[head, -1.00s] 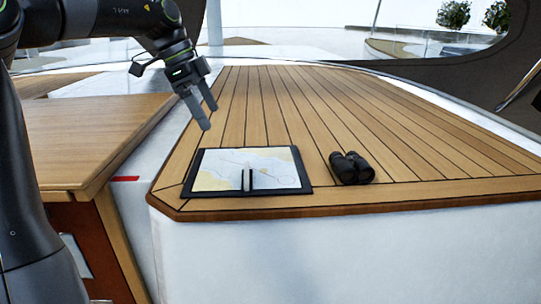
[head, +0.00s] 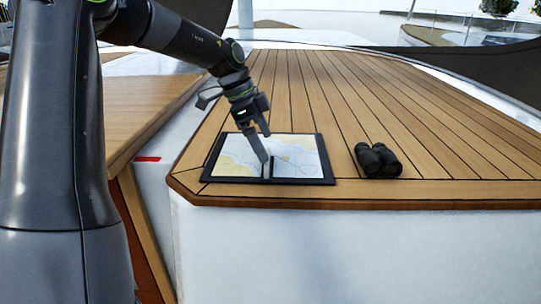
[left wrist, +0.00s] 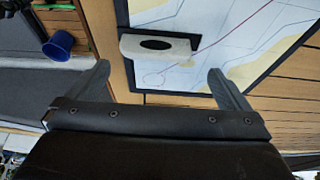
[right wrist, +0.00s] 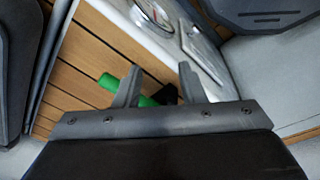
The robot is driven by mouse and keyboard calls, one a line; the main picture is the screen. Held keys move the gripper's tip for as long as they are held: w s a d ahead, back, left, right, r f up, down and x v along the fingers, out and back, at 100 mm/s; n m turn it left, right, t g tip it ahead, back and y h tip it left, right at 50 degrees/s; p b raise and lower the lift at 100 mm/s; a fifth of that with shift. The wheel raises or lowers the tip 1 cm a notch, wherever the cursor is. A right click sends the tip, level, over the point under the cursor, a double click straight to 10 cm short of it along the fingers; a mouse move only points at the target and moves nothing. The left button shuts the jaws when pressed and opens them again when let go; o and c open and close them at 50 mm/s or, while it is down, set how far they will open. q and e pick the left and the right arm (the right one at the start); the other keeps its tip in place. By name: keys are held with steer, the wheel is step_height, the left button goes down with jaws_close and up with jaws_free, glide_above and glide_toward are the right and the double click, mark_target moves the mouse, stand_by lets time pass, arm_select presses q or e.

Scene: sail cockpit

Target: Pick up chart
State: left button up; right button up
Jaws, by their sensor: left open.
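The chart (head: 305,152) is a pale map with a black border, lying flat near the front edge of the wooden deck top. It also shows in the left wrist view (left wrist: 225,35). A small upright grip (left wrist: 158,46) with a dark oval slot stands at its near edge. My left gripper (head: 265,147) is open and empty, low over the chart by this grip. In the left wrist view the grip lies ahead, between the two spread fingers; I cannot tell the exact gap. My right gripper (right wrist: 160,67) is open, its fingers apart.
Black binoculars (head: 378,160) lie just right of the chart. A blue cup (left wrist: 59,45) shows at the left wrist view's upper left. A green cylinder (right wrist: 109,81) lies beyond my right fingers. The deck top (head: 400,110) behind the chart is clear.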

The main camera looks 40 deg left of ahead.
arm_select(q)
steer(key=shift+s+d+f, duration=0.1)
steer(key=shift+s+f, duration=0.15)
steer(key=shift+f, duration=0.05)
steer(key=x, duration=0.1)
steer(key=b+x, duration=0.2)
steer(key=shift+s+f, duration=0.25)
steer(key=shift+w+f+b, duration=0.2)
steer(key=shift+f+b, duration=0.15)
steer(key=shift+b, duration=0.15)
steer(key=shift+w+d+f, duration=0.1)
steer(key=shift+w+d, duration=0.05)
steer(key=shift+c, duration=0.4)
steer(key=c, duration=1)
arm_select(e)
steer(key=s+f, duration=0.2)
steer(key=f, duration=0.1)
steer(key=shift+s, duration=0.1)
